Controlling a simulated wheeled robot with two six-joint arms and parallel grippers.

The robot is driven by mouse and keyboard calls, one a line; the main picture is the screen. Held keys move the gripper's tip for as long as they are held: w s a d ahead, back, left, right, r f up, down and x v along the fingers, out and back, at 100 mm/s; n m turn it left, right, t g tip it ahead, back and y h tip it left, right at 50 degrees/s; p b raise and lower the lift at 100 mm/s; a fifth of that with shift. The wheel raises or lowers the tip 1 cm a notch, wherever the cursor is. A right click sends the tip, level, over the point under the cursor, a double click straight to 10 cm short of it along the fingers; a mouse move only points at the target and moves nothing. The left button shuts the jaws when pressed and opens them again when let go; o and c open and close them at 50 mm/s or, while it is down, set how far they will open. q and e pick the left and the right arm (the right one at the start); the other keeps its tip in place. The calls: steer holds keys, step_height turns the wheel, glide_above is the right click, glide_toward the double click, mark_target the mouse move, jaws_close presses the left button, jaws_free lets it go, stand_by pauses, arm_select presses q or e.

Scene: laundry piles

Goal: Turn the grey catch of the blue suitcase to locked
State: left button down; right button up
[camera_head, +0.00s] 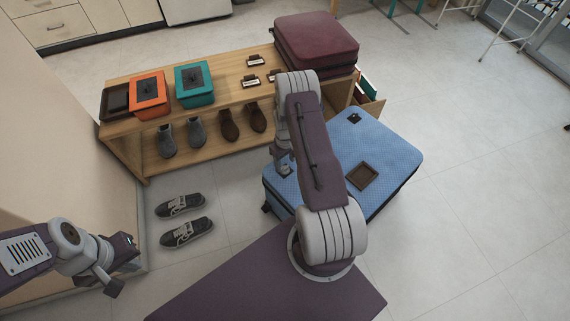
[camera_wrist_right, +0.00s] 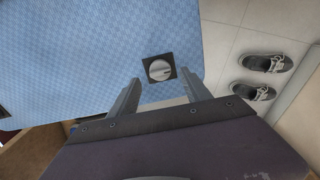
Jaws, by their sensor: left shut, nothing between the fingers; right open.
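The blue suitcase (camera_head: 392,150) lies flat on the floor, partly hidden behind my right arm. In the right wrist view, the grey catch (camera_wrist_right: 160,70) is a round knob on a dark square plate near the edge of the suitcase (camera_wrist_right: 90,60). Its ridge runs roughly across the picture, slightly tilted. My right gripper (camera_wrist_right: 165,82) is open, its two fingers on either side of the catch in the picture; I cannot tell whether they touch it. In the head view the right gripper (camera_head: 284,165) is over the suitcase's left part. My left gripper (camera_head: 122,268) is shut and empty, away from the suitcase.
A wooden shelf bench (camera_head: 225,108) behind holds an orange box (camera_head: 150,103), a teal box (camera_head: 194,96) and a maroon suitcase (camera_head: 315,40), with shoes below. Dark sneakers (camera_head: 185,230) lie on the floor left of the blue suitcase.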

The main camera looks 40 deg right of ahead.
mark_target(285, 168)
step_height(285, 168, up, 6)
steer(key=shift+f+p, duration=0.15)
steer(key=shift+p, duration=0.6)
